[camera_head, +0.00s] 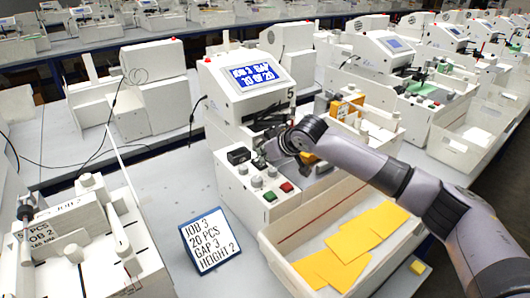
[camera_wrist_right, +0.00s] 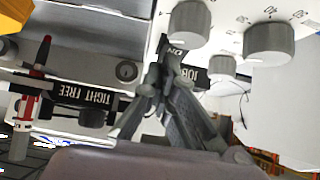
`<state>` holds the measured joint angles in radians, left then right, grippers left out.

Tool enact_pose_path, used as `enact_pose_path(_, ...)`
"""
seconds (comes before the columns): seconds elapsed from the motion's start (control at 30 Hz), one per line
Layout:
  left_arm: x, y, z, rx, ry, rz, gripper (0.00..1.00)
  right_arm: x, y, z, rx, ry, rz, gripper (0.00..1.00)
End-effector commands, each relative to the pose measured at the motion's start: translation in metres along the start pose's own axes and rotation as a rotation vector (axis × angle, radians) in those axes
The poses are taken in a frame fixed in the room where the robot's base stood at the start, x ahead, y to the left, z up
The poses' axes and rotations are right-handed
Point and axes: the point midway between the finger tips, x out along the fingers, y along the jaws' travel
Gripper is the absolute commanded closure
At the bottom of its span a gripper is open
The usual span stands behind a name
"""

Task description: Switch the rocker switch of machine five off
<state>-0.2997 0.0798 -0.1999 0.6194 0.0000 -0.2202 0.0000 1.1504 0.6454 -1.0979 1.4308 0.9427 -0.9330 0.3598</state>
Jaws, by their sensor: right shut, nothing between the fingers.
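Machine five (camera_head: 238,97) stands in the middle of the head view, with a blue lit display and a "5" on its side. A black part (camera_head: 238,155), which looks like the rocker switch, sits at the left of its control panel; its on or off position cannot be told. My right gripper (camera_head: 262,160) is shut and empty at the back of this panel, just right of the black part. In the right wrist view its fingertips (camera_wrist_right: 170,62) meet near small black labels and grey knobs (camera_wrist_right: 188,22). Whether they touch anything is unclear. My left gripper is out of view.
The panel also has grey knobs, a green button (camera_head: 270,196) and a red button (camera_head: 287,187). A white tray (camera_head: 283,252) with yellow sheets is in front. A job card (camera_head: 209,241) stands left of it. Other machines line both sides.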

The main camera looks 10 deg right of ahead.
Motion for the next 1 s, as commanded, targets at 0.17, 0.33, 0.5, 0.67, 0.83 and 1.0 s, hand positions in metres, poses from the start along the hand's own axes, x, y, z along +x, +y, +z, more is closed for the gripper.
enact_pose_path(0.17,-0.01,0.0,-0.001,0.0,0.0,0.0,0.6,-0.004,0.001,-0.002,0.001,-0.01,0.002,1.0)
enact_pose_path(0.33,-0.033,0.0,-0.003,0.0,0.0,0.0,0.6,-0.018,0.002,-0.02,0.002,-0.005,0.001,1.0)
enact_pose_path(0.5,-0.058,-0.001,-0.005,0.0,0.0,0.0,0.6,-0.033,0.003,-0.037,0.001,-0.002,0.001,1.0)
enact_pose_path(0.67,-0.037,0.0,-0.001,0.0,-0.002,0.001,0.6,-0.059,0.003,-0.024,-0.002,0.002,0.002,1.0)
enact_pose_path(0.83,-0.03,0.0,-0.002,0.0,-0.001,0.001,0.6,-0.091,0.003,-0.021,-0.001,0.003,0.002,1.0)
enact_pose_path(1.0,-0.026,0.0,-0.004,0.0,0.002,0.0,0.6,-0.115,0.003,-0.019,-0.001,0.002,0.001,1.0)
